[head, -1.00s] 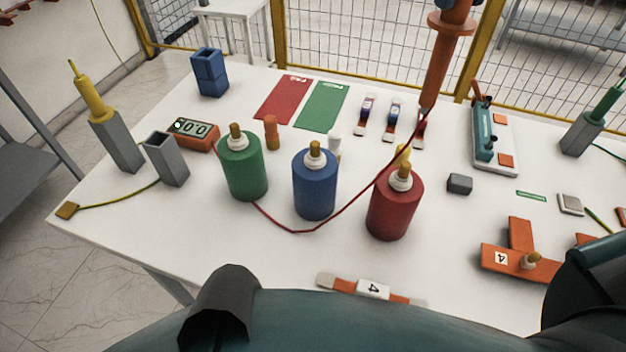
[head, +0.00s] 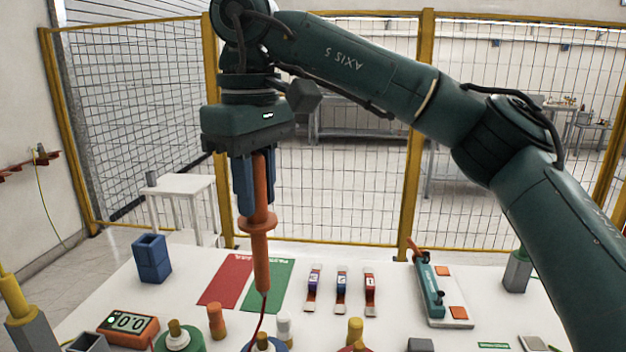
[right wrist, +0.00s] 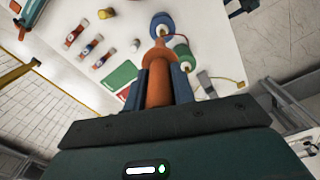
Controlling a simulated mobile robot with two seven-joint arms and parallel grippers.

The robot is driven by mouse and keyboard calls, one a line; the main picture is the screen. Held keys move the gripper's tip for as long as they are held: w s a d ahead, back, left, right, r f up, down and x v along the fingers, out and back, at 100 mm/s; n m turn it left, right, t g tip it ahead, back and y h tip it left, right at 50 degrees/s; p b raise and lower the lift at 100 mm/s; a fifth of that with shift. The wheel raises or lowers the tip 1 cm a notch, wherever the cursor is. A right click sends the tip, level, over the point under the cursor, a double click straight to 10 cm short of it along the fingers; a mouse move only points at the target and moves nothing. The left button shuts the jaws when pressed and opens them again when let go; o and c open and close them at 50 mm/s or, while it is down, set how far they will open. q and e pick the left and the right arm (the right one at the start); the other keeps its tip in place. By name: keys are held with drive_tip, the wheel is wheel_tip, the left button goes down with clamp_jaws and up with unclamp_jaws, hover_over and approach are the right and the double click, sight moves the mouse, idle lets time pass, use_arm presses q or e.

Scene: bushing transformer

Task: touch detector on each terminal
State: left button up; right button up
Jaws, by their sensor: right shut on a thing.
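My right gripper (head: 256,190) is shut on the orange detector probe (head: 260,250), which hangs upright, tip down, with a red wire from its tip. It also shows in the right wrist view (right wrist: 158,85). In the head view the tip is apart from the blue bushing's brass terminal (head: 262,340) and above it in the picture. The green bushing's terminal (head: 175,330) stands to the left, and part of the red bushing's top (head: 356,348) shows at the bottom edge. The display box (head: 128,325) reads zeros. My left gripper is out of view.
Small pegs, orange (head: 216,320), white (head: 284,328) and yellow (head: 355,331), stand near the bushings. Red (head: 226,280) and green (head: 270,283) sheets lie behind. A blue holder (head: 151,258) is at left, a teal lever device (head: 430,290) at right. A fence borders the back.

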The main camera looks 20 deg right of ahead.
sight(251, 220)
drive_tip(key=shift+w+a+f, duration=0.1)
drive_tip(key=shift+w+a, duration=0.05)
drive_tip(key=shift+a, duration=0.3)
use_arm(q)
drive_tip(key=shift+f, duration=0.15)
use_arm(e)
drive_tip(key=shift+p, duration=0.5)
drive_tip(key=shift+f, duration=0.25)
drive_tip(key=shift+f+b, duration=0.75)
drive_tip(key=shift+f, duration=0.2)
drive_tip(key=shift+f+b, duration=0.45)
drive_tip(key=shift+f, duration=0.45)
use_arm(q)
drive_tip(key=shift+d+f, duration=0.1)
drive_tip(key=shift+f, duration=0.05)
use_arm(e)
drive_tip(key=shift+f, duration=0.15)
